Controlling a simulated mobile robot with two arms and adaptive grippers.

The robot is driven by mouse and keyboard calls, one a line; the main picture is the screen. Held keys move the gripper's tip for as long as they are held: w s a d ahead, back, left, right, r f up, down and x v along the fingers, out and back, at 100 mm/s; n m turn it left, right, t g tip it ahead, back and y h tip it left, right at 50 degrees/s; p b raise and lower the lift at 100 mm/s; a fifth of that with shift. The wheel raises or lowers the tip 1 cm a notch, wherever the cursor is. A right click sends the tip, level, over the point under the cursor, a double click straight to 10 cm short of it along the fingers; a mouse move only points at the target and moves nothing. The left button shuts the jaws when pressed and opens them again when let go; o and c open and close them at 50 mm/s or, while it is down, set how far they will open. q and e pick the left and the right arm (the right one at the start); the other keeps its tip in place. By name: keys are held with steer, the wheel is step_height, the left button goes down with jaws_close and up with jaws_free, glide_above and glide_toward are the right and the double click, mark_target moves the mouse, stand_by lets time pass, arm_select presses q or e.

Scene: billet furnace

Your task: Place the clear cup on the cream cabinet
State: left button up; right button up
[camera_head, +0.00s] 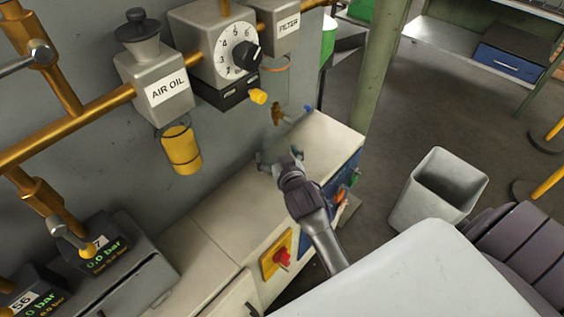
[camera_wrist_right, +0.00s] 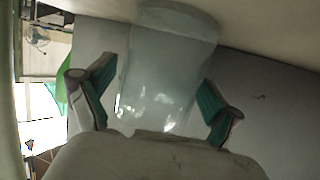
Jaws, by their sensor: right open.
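The clear cup (camera_wrist_right: 165,75) shows large in the right wrist view, see-through and pale, between the two green-padded fingers. Its wide end meets a cream surface (camera_wrist_right: 270,35) along the top of that view. My right gripper (camera_wrist_right: 157,105) is open, with a finger on each side of the cup; gaps show beside it. In the head view my right gripper (camera_head: 278,158) is low over the cream cabinet (camera_head: 325,138), near the wall. The cup is hard to make out there. My left gripper is not in view.
An air oil unit (camera_head: 168,90), a dial box (camera_head: 225,50) and a filter (camera_head: 283,25) hang on the wall above the cabinet. A small tap (camera_head: 280,115) sticks out behind the gripper. A grey bin (camera_head: 440,185) stands on the floor at right.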

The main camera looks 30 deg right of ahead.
steer(key=v, duration=1.2)
steer(key=shift+f, duration=0.1)
steer(key=s+a+f+n+g+y, duration=0.2)
steer(key=s+f+g, duration=0.25)
steer(key=s, duration=0.45)
steer(key=s+a+f+n+g+y, duration=0.1)
steer(key=s+a+f+n+g, duration=0.15)
steer(key=s+g, duration=0.5)
steer(key=s+f+p, duration=0.1)
steer(key=s+f, duration=0.2)
steer(key=f, duration=2.4)
steer(key=s+d+f, duration=0.1)
steer(key=s+f, duration=0.6)
steer(key=s, duration=0.1)
steer(key=s+d+f+g, duration=0.1)
steer(key=s+d+f, duration=0.1)
steer(key=s+f, duration=0.5)
steer(key=shift+s+d+p, duration=0.3)
steer(key=shift+s+p, duration=0.15)
steer(key=shift+s, duration=0.2)
